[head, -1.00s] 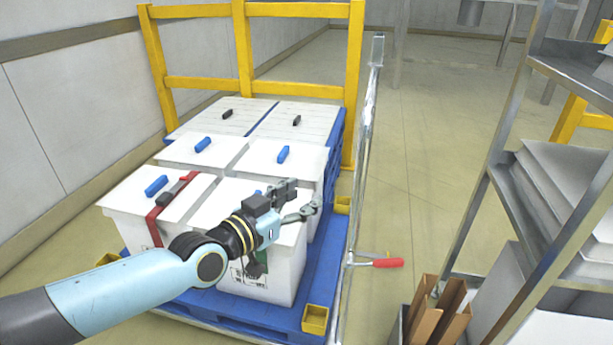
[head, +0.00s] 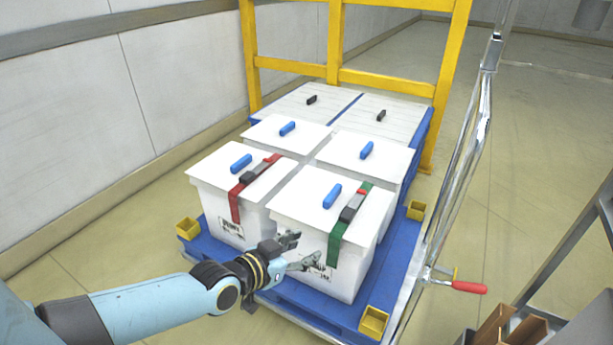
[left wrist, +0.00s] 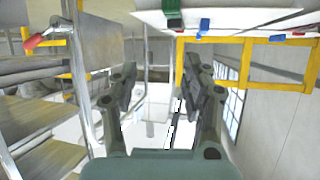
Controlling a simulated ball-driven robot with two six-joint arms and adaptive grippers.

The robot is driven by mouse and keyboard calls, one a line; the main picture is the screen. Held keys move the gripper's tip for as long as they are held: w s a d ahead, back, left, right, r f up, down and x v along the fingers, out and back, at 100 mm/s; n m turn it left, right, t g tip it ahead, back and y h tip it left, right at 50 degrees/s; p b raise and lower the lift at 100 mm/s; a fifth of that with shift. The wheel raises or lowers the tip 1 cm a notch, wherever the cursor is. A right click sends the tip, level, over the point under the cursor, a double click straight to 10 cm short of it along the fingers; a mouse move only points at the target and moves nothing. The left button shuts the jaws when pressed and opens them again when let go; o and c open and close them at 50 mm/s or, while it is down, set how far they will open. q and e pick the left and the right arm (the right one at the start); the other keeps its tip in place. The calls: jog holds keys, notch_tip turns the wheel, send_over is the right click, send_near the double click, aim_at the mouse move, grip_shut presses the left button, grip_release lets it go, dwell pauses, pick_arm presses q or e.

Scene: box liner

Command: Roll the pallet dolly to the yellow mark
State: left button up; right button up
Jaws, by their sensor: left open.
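The pallet dolly is a blue platform (head: 290,293) with a yellow rail frame (head: 335,60) at its far end. White lidded boxes with blue or black handles sit on it. The front left box (head: 215,207) has a red strap and the front right box (head: 308,250) a green strap. My left gripper (head: 303,250) is open and empty, in front of the near face of the front right box; contact cannot be told. Its spread fingers show in the left wrist view (left wrist: 160,85). My right gripper is not in view. No yellow floor mark can be made out.
A metal bar (head: 455,190) with a red handle (head: 469,287) runs along the dolly's right side. A metal shelf (head: 580,232) stands at right, with brown pieces (head: 495,328) below. A wall (head: 110,95) borders the left. Open floor lies at back right.

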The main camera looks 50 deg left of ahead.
pick_arm(q)
jog(key=shift+s+a+f, duration=0.4)
jog(key=shift+s+f, duration=0.2)
jog(key=shift+s, duration=0.05)
